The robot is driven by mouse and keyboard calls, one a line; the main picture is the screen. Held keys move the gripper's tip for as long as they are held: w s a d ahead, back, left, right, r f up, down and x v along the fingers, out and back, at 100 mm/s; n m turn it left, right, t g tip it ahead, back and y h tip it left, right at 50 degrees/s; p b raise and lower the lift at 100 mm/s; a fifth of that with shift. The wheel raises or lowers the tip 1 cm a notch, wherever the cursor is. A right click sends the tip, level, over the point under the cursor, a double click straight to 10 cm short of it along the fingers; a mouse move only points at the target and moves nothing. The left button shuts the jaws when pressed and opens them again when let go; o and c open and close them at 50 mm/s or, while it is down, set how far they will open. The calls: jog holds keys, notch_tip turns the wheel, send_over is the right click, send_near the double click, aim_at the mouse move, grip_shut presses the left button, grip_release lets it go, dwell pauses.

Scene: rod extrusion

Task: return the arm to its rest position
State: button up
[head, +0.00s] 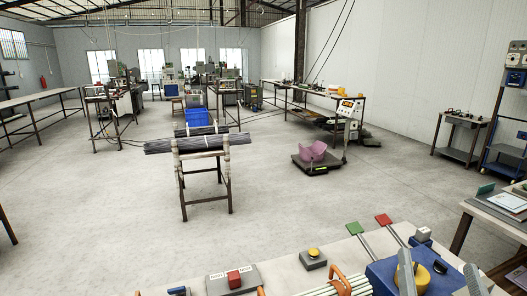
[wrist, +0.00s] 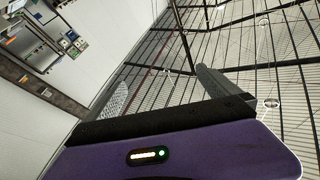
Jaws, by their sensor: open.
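My gripper (head: 437,259) shows at the bottom right of the head view as two grey fingers pointing up, spread apart. Behind them is a blue box with a yellow top (head: 416,274) on the near table. In the wrist view my gripper (wrist: 162,76) has its two grey fingers wide apart with nothing between them. The wrist camera looks up at the roof beams and a white wall, tilted. The rest of my arm is out of the head view.
A rack of dark rods (head: 198,143) stands mid-floor. Open floor (head: 120,230) lies between.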

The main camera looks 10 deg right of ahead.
jog(key=s+a+f+n+g+y+b, duration=0.2)
jog(key=s+a+f+n+y, duration=0.2)
jog(key=s+a+f, duration=0.4)
jog(key=s+a+f+n+g+y+b, duration=0.2)
jog(key=s+a+f+n+y, duration=0.2)
jog(key=s+f, duration=1.1)
jog(key=s+a+y, duration=0.1)
jog(key=a+y, duration=0.2)
jog(key=a, duration=0.2)
